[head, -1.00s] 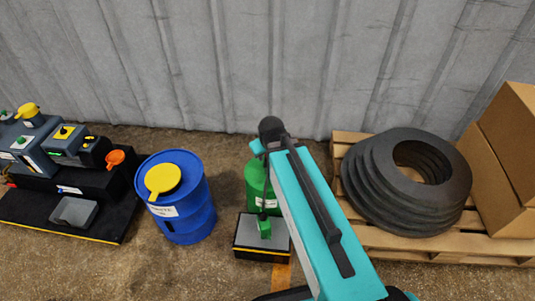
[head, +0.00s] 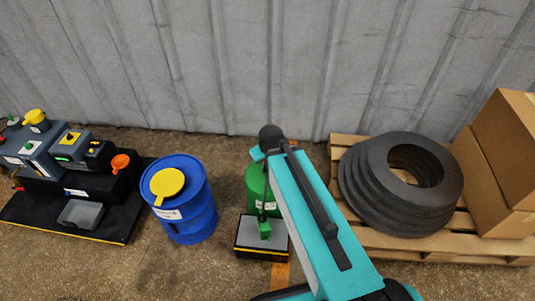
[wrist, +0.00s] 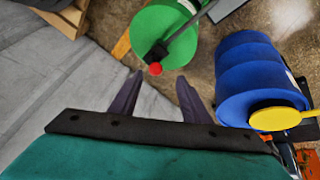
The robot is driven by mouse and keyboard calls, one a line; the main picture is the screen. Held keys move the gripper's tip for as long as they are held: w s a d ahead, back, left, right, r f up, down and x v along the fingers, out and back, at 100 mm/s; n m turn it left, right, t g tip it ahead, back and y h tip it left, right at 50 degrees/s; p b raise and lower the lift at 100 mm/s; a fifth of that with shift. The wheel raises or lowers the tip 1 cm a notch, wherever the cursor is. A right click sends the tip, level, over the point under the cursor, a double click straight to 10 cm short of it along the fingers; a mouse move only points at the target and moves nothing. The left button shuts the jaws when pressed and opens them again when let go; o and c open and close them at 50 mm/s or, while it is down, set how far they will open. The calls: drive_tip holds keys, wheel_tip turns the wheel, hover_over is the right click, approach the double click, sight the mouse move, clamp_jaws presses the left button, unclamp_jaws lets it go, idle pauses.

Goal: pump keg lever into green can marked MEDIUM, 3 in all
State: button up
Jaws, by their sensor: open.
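The green keg (head: 258,184) stands on the floor near the wall, partly hidden behind my arm. In the wrist view the keg (wrist: 160,27) shows a dark rod-like lever (wrist: 184,34) with a red knob (wrist: 155,69) near its end. A small green can (head: 265,229) stands on a low grey-topped stand in front of the keg; its marking is too small to read. My gripper (wrist: 157,98) is open and empty, its fingers pointing toward the red knob, apart from it. The gripper's tips are hidden in the head view.
A blue drum (head: 190,221) with a yellow lid (head: 167,183) stands left of the keg. A black-based control bench (head: 100,218) is further left. A pallet (head: 400,247) with stacked dark rings (head: 362,200) and cardboard boxes (head: 490,170) is at right. The corrugated wall closes the back.

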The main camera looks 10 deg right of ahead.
drive_tip(key=shift+p+v, duration=1.2)
drive_tip(key=shift+p, duration=2.35)
drive_tip(key=p+v, duration=0.2)
drive_tip(key=p, duration=0.2)
drive_tip(key=shift+s, duration=0.1)
drive_tip(key=shift+r+p, duration=0.1)
drive_tip(key=shift+p, duration=0.2)
drive_tip(key=s+d+f+m+g, duration=0.15)
drive_tip(key=s+f+g, duration=0.35)
drive_tip(key=s+f, duration=1.25)
drive_tip(key=s+f+m+g, duration=0.2)
drive_tip(key=s+g, duration=0.3)
drive_tip(key=s, duration=1.2)
drive_tip(key=shift+s+f+g+y, duration=0.35)
drive_tip(key=shift+s+g+y, duration=0.05)
